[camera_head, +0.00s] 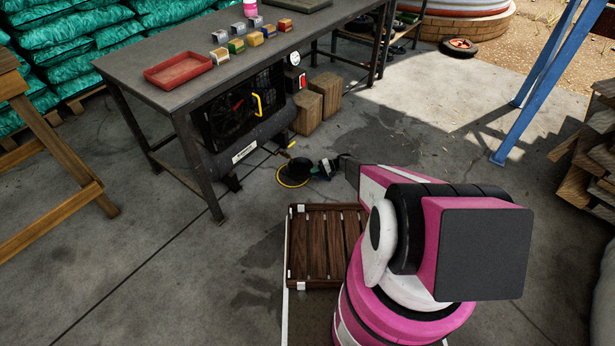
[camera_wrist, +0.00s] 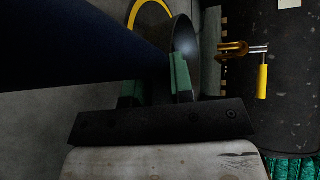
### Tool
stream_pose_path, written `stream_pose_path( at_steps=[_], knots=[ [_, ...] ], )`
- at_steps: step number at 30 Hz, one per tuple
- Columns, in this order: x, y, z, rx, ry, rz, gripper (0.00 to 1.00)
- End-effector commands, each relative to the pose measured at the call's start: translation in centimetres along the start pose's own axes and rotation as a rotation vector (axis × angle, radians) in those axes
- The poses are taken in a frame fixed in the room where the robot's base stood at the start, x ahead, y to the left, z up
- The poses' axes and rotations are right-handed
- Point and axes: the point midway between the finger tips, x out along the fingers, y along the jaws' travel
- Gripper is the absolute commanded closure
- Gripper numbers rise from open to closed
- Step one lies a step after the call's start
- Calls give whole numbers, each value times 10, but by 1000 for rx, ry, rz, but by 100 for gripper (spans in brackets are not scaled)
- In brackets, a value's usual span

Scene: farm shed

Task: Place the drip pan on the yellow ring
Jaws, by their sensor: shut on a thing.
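My gripper (camera_head: 322,168) is low in front of the workbench, with green finger pads shut on the drip pan (camera_head: 299,166). The pan is dark and round. In the wrist view the drip pan (camera_wrist: 184,38) shows a curved rim and a grey inside by the green pads of my gripper (camera_wrist: 157,88). The yellow ring (camera_head: 291,186) is on the concrete floor; the pan overlaps it in the picture. Part of the yellow ring (camera_wrist: 137,10) shows beyond the pan in the wrist view. I cannot tell whether the pan touches the floor. A large dark shape hides the wrist view's left side.
A black compressor (camera_head: 240,118) stands under the workbench (camera_head: 140,62); its brass valve with a yellow lever (camera_wrist: 262,80) is near the pan. Wooden blocks (camera_head: 325,90) stand right of it. A red tray (camera_head: 178,70) is on the bench. Floor left of the ring is mostly clear.

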Motion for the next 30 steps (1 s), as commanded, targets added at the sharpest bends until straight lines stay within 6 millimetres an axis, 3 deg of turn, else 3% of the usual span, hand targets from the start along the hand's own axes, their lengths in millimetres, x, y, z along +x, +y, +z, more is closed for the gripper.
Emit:
stream_pose_path(
  at_steps=[7,13,16,22,23,24,30],
  knots=[
    [16,-6,1,0,0,-1,100],
    [45,-15,4,0,-2,-1,100],
    [46,-3,0,1,0,-1,100],
    [46,-2,0,1,1,0,100],
    [47,-2,0,1,1,1,68],
    [47,-2,0,1,1,1,55],
    [46,-2,0,1,1,0,52]
  ],
)
